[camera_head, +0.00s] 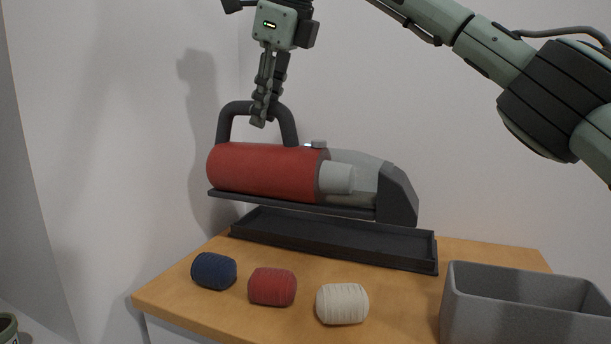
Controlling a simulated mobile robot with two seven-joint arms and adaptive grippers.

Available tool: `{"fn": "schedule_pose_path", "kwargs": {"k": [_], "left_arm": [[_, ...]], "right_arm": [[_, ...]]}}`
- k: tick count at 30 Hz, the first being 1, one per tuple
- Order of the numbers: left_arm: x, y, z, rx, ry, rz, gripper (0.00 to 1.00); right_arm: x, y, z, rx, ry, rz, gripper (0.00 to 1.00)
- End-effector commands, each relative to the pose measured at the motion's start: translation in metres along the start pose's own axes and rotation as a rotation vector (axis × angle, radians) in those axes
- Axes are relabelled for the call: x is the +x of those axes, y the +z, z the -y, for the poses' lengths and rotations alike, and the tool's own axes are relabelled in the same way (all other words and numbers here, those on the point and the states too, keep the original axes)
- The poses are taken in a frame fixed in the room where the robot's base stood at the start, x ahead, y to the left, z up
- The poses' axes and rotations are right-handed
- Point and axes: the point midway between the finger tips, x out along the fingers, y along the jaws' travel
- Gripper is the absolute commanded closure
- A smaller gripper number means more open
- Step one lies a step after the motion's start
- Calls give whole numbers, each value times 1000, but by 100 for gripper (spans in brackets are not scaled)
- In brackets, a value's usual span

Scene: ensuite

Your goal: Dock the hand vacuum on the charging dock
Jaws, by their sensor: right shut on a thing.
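The hand vacuum (264,172) has a red body, a black arched handle, a clear grey front part and a dark nozzle at its right end. My right gripper (262,116) is shut on the handle from above. The vacuum hangs roughly level, nozzle to the right. The charging dock (330,237) is a long, low black tray with raised edges on the wooden table top. The vacuum is above the dock, with a gap between them, and reaches past the dock's left end in the picture. My left gripper is out of view.
A blue spool (213,270), a red spool (272,287) and a cream spool (342,304) lie on the wooden table top (410,300) in front of the dock. A grey open bin (524,308) stands at the right. White walls are close behind and left.

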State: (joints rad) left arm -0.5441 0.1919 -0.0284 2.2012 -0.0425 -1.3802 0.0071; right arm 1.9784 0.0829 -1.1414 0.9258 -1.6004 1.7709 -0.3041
Motion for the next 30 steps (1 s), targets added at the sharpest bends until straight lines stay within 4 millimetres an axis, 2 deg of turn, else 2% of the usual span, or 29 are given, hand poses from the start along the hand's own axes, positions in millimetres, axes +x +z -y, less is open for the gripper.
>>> {"fn": "schedule_pose_path", "kwargs": {"k": [6,13,21,22,24,30], "left_arm": [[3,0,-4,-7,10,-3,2],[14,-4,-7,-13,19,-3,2],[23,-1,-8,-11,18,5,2],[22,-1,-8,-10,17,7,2],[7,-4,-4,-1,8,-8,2],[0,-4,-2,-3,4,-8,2]], "right_arm": [[27,-21,37,5,-1,2,100],[50,-37,67,3,-2,5,100],[67,-46,73,0,-2,3,100],[72,-48,72,1,-2,3,100],[81,-51,70,0,-2,4,100],[93,-56,67,1,-4,6,100]]}}
